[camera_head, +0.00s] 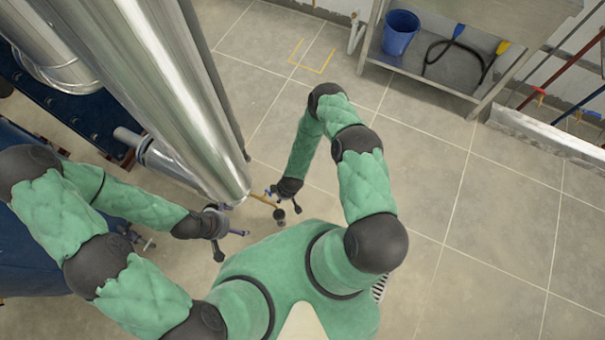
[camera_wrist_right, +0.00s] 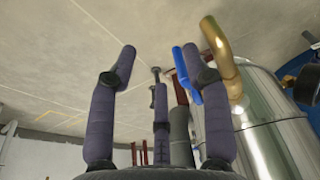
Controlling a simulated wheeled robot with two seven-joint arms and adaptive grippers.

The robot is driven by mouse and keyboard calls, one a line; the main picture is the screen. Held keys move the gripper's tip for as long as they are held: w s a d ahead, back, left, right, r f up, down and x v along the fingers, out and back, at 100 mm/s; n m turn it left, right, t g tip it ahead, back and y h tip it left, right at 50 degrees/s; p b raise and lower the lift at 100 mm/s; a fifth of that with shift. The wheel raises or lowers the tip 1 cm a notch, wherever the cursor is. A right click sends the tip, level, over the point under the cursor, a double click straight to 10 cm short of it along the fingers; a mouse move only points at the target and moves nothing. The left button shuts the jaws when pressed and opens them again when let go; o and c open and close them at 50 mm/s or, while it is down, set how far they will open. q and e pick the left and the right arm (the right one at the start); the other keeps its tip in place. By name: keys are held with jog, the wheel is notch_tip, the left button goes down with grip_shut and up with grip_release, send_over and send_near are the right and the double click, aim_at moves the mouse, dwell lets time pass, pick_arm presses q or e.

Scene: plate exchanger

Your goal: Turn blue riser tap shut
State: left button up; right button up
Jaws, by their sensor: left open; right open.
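A blue pipe (camera_head: 591,102) runs by the wall at the far right of the head view; a tap on it is too small to make out clearly. In the right wrist view a blue lever (camera_wrist_right: 192,73) sits beside a brass pipe (camera_wrist_right: 223,62), close to the fingertip on the right. I cannot tell whether this lever belongs to the blue pipe. My right gripper (camera_head: 284,206) is open and empty near the brass pipe; its spread fingers show in the right wrist view (camera_wrist_right: 160,75). My left gripper (camera_head: 231,243) is open and empty, below the steel column's end.
A large steel column (camera_head: 150,90) stands at the left, close to both grippers. Dark blue equipment (camera_head: 30,255) is at the left edge. A steel bench (camera_head: 430,80) with a blue bucket (camera_head: 400,32) stands at the back. A red pipe (camera_head: 562,72) is at the right. The tiled floor is clear.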

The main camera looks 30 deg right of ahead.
pick_arm(q)
jog(key=shift+r, duration=0.1)
pick_arm(e)
jog(key=shift+a+r+g+h, duration=0.1)
jog(key=shift+r+g+h, duration=0.3)
jog(key=shift+g+h, duration=0.15)
jog(key=shift+w+r+g+h, duration=0.1)
jog(key=shift+r+g+h, duration=0.25)
jog(key=shift+g, duration=0.2)
